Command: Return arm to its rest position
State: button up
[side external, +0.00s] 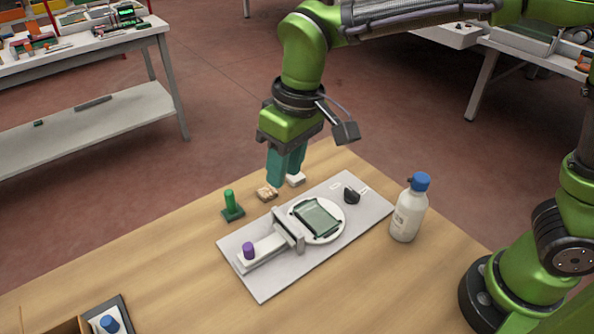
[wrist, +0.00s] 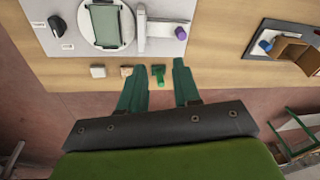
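My gripper (side external: 285,181) hangs over the far edge of the wooden table with its teal fingers pointing down. In the wrist view its fingers (wrist: 158,66) are spread apart with nothing held between them. The edger (side external: 262,288) is a grey base plate with a white round disc (side external: 331,236). A dark-rimmed glass pane (side external: 317,217) lies on the disc. A slide with a purple knob (side external: 248,250) is beside it, and a black knob (side external: 351,195) sits at the far end. A green peg on a square foot (side external: 232,207) stands apart from the fingers.
A small tan block (side external: 267,193) and a white block (side external: 297,179) lie under the gripper. A white bottle with a blue cap (side external: 408,210) stands right of the edger. A dark tray (side external: 108,318) is at the near left. The space above the table is open.

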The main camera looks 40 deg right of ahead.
jog(key=s+d+r+m+t, duration=0.2)
jog(key=s+d, duration=0.3)
jog(key=d, duration=0.5)
jog(key=s+d+r+m+t, duration=0.1)
jog(key=s+d+m+t, duration=0.3)
jog(key=d, duration=0.7)
jog(key=shift+s+r+m+y, duration=0.35)
jog(key=shift+s+m, duration=0.25)
jog(key=shift+s, duration=0.4)
jog(key=shift+a, duration=0.1)
